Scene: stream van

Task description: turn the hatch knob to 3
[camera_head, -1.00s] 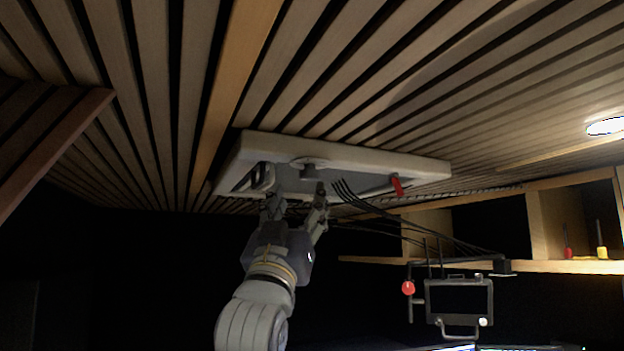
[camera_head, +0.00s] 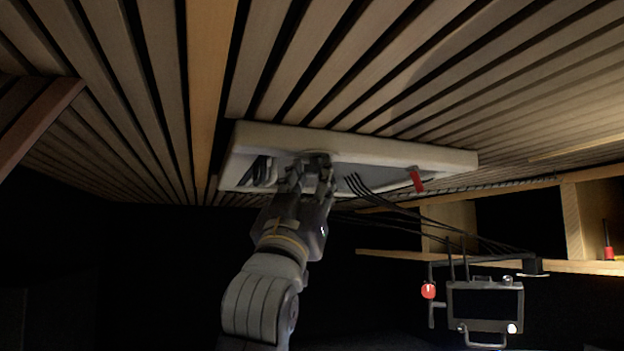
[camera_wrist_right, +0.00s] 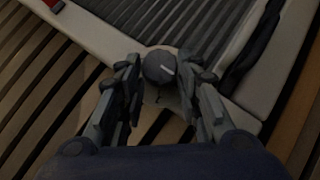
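The hatch (camera_head: 380,150) is a white frame set in the slatted ceiling, in the upper middle of the head view. The hatch knob (camera_wrist_right: 159,66) is a round grey dial with a pale pointer line, on a round plate at the frame's edge in the right wrist view. My right gripper (camera_head: 312,172) reaches up to the knob in the head view, and its fingers mostly hide it there. In the right wrist view my right gripper (camera_wrist_right: 165,80) is open, with one finger on each side of the knob and gaps visible. I cannot read any numbers. My left gripper is not in view.
A red tag or handle (camera_head: 416,180) hangs at the hatch's right side. Black cables (camera_head: 400,212) run below it to a hanging screen (camera_head: 485,305) at the lower right. A wooden shelf (camera_head: 575,266) is at the right. The space left of my arm looks dark and clear.

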